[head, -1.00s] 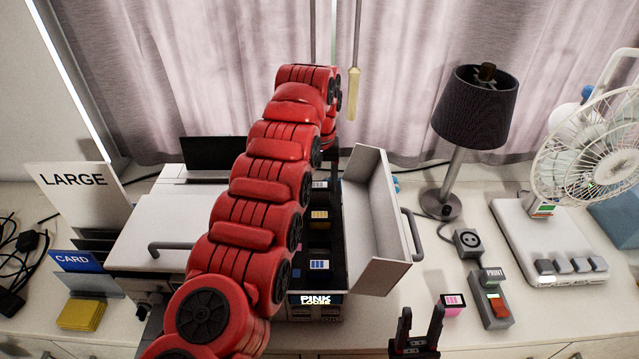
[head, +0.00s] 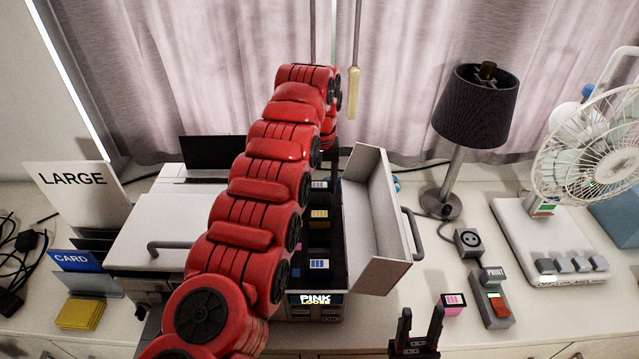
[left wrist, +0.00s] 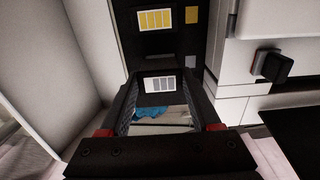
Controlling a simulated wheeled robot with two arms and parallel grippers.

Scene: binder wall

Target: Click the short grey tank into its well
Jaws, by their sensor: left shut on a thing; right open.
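The short grey tank, with grey bars on a white label (left wrist: 160,85), is between the jaws of my left gripper (left wrist: 161,112) in the left wrist view. The left gripper is shut on it. In the head view the tank's grey-barred label (head: 320,184) shows at the far end of the printer's dark tank bay (head: 335,240), beside my red left arm. The arm hides much of that gripper. I cannot tell whether the tank is fully down in its well. My right gripper (head: 417,330) is open and empty at the front edge of the counter.
A yellow-label tank (head: 319,214) and a blue-label tank (head: 319,264) sit nearer in the bay. The open white lid (head: 375,220) stands right of it. A display reads "PINK LOOSE" (head: 315,299). A pink tank (head: 452,304) and switch box (head: 491,300) are on the counter.

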